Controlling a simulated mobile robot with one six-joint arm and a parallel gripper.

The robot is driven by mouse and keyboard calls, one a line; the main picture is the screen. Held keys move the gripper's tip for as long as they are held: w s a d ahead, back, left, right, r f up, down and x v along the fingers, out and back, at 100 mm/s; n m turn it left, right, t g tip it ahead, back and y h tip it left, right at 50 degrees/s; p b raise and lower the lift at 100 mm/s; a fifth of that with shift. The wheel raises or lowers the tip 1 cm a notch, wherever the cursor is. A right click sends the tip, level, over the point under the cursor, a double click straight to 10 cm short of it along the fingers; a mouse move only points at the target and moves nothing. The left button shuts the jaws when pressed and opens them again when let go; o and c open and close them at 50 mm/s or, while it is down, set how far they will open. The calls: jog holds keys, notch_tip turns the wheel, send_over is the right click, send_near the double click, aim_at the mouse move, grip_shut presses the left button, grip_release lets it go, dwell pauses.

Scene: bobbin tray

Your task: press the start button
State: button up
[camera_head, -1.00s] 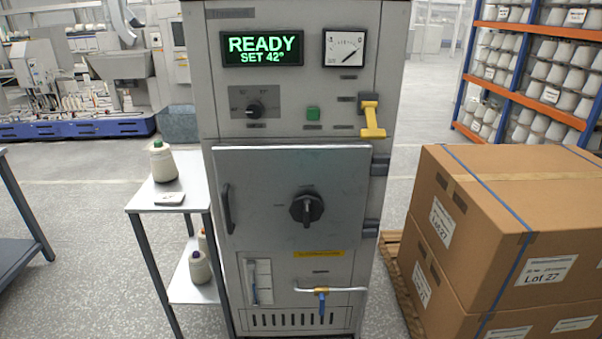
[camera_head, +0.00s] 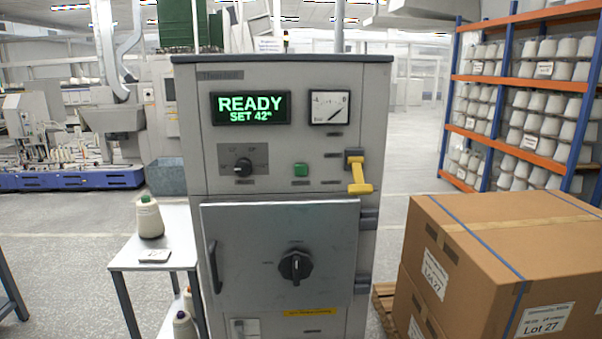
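A grey machine cabinet (camera_head: 205,165) stands in the middle of the head view. The display (camera_head: 251,108) shows "READY SET 42°" in green. A black rotary knob (camera_head: 243,167) is left of the button. A yellow lever (camera_head: 359,174) is right of it. The cabinet door (camera_head: 330,230) is closed, with a black dial (camera_head: 295,265) on it. My gripper is not in view.
A small side table (camera_head: 125,262) with a thread cone (camera_head: 149,217) stands left of the cabinet. Stacked cardboard boxes (camera_head: 480,250) on a pallet stand close on the right. A rack of cones (camera_head: 520,100) is behind them. Open floor shows at left.

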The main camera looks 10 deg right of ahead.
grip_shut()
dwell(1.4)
